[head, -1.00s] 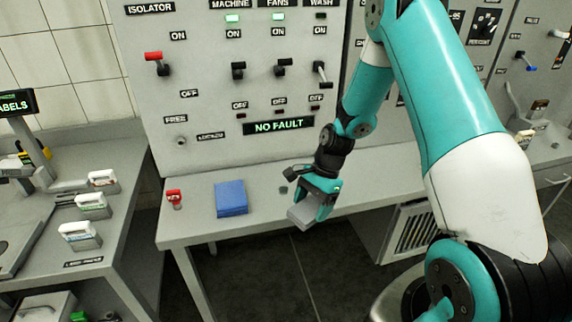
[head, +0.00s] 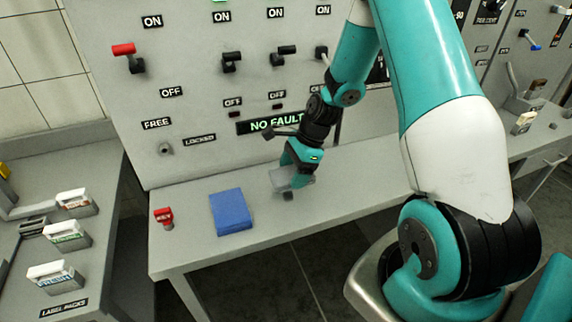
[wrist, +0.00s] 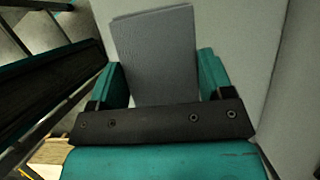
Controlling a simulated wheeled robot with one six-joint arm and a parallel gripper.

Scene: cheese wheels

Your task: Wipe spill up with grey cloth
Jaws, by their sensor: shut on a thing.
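My gripper (head: 297,172) is shut on the grey cloth (head: 279,179), a folded grey slab. In the wrist view the cloth (wrist: 155,55) sits between the two teal fingers of my gripper (wrist: 162,82) and sticks out beyond them. In the head view the cloth is over the bench (head: 330,190), right of a blue folded block (head: 231,211). I cannot tell whether it touches the bench top. A small dark piece (head: 288,196) shows just below the cloth. No spill can be clearly made out; my gripper and the cloth hide part of the bench.
A red padlock-like item (head: 164,217) stands at the bench's left end. The switch panel (head: 200,100) with levers rises behind it. Label packs (head: 68,236) stand on the left counter. The bench right of my gripper is clear.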

